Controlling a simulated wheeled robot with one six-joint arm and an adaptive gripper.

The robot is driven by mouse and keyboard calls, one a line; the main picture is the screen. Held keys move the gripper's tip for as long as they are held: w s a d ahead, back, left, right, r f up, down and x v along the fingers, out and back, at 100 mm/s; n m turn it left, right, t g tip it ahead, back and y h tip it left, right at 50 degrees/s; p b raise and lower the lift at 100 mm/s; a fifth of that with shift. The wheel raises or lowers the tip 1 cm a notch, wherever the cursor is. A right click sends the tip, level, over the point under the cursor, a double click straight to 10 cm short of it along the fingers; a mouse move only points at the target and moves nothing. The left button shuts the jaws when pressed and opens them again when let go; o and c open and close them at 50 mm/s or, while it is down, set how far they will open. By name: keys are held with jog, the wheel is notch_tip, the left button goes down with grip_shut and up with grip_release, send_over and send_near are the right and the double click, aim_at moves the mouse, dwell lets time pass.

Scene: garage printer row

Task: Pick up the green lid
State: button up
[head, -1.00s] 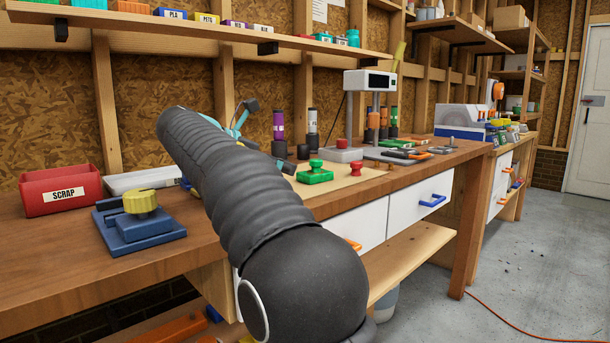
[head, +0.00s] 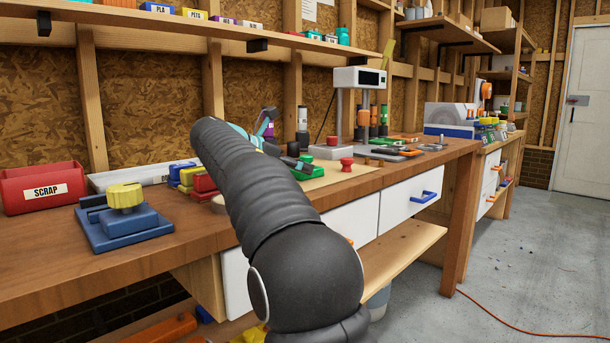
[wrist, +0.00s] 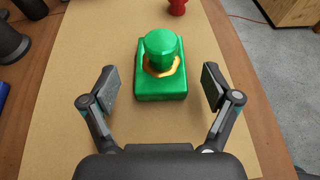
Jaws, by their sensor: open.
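The green lid (wrist: 162,84) is a shiny green block with a rounded knob on top and an orange-gold band around the knob's base. It lies on a tan board (wrist: 62,120) on the bench. In the head view the lid (head: 310,173) shows only in part, behind my arm and gripper. My gripper (wrist: 160,88) is open in the wrist view, with one finger on each side of the lid and a gap on both sides. Nothing is between the fingers' pads and the lid. The contact height cannot be told.
A small red knobbed piece (head: 347,164) stands just beyond the lid. A scale-like post with a display (head: 359,78), a red SCRAP bin (head: 45,190) and a blue fixture with a yellow knob (head: 122,222) stand on the bench. Dark cylinders (wrist: 10,45) stand left of the board.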

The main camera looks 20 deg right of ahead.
jog(key=x, duration=0.4)
jog(key=shift+d+r+b, duration=0.15)
jog(key=shift+d+b, duration=0.15)
jog(key=shift+b, duration=0.05)
jog(key=c, duration=1.3)
jog(key=shift+r, duration=0.15)
